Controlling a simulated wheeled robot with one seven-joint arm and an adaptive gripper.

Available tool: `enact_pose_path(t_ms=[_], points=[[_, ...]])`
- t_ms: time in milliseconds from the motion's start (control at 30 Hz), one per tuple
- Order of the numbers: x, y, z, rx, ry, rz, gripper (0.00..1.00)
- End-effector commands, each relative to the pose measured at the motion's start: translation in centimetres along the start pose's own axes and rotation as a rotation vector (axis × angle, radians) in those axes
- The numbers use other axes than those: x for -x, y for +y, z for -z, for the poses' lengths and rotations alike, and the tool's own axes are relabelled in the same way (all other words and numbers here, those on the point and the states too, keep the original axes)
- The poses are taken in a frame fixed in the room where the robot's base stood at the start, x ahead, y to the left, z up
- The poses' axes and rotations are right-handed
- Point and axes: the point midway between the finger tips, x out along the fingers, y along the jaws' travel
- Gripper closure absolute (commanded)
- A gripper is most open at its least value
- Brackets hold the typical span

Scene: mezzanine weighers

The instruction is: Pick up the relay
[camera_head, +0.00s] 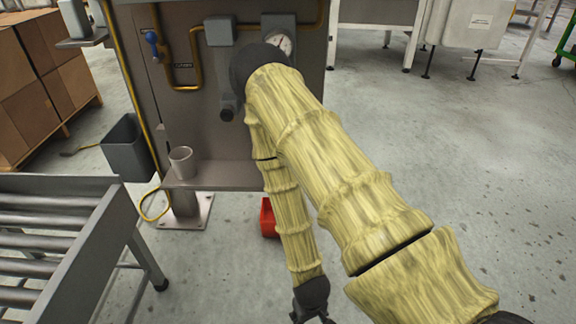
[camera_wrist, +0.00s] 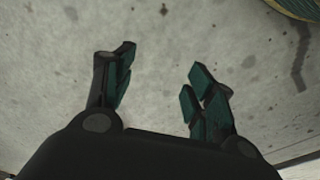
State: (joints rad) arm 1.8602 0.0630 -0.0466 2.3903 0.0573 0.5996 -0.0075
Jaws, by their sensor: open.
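I cannot make out a relay in either view. My gripper (camera_wrist: 158,85) is open in the wrist view, with two dark jaws and green finger pads well apart. Nothing shows between the fingers but grey speckled concrete floor. In the head view my gripper (camera_head: 312,314) is at the bottom edge, partly cut off, to the right of the roller conveyor and above the floor.
A grey machine panel (camera_head: 215,140) with a gauge (camera_head: 281,43) stands ahead, a cup (camera_head: 182,162) on its ledge. A red bin (camera_head: 268,217) sits behind my arm. A roller conveyor (camera_head: 110,215) is left; cardboard boxes (camera_head: 38,85) stand behind. Floor at right is clear.

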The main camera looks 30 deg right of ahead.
Motion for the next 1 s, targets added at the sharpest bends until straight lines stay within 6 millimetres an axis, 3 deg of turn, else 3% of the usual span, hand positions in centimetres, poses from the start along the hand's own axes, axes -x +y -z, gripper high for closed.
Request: enact_pose_path(t_ms=[33, 200, 400, 600, 800, 900, 1000], points=[[2.8, 1.0, 3.1, -0.024, 0.031, -0.015, 0.45], [8.6, 3.9, 11.3, -0.114, 0.101, -0.058, 0.45], [17.1, 7.4, 20.4, -0.234, 0.183, -0.079, 0.45], [26.1, 10.5, 27.8, -0.346, 0.254, -0.071, 0.45], [31.7, 12.4, 31.7, -0.418, 0.294, -0.053, 0.45], [32.9, 12.8, 32.5, -0.433, 0.303, -0.047, 0.45], [32.8, 13.0, 32.9, -0.438, 0.305, -0.046, 0.45]])
